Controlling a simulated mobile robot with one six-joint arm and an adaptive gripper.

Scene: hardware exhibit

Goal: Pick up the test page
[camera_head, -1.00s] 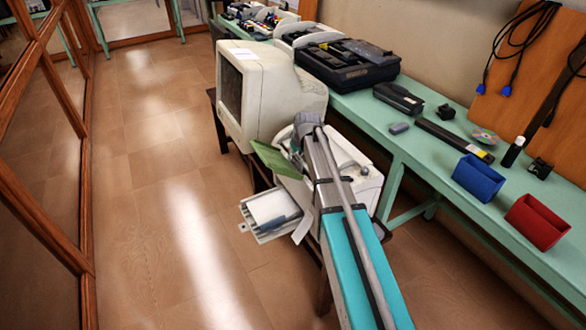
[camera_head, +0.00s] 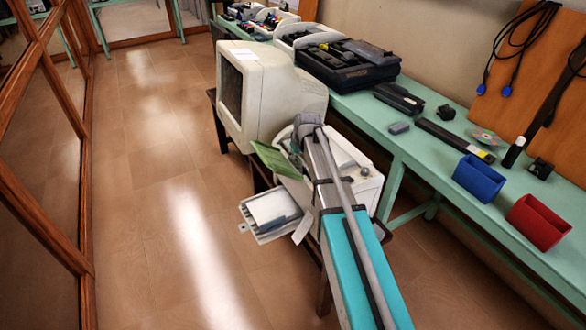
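A printer (camera_head: 366,185) stands in front of the old monitor, partly hidden by my arm. A green sheet (camera_head: 280,160) slants up at its left side. The printer's open front tray (camera_head: 262,236) holds white paper (camera_head: 268,207), with a small grey-blue piece on its right part. I cannot tell which sheet is the test page. My arm reaches from the bottom edge to the printer, and its far end (camera_head: 307,126) is above the printer, close to the green sheet. My gripper's fingers cannot be made out there, so I cannot tell whether they hold anything.
The bulky monitor (camera_head: 262,95) stands just behind the printer. A long green bench (camera_head: 415,160) runs along the right wall, with a black case (camera_head: 345,62), a blue holder (camera_head: 478,178) and a red holder (camera_head: 538,222). The tiled floor (camera_head: 150,220) at left is clear.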

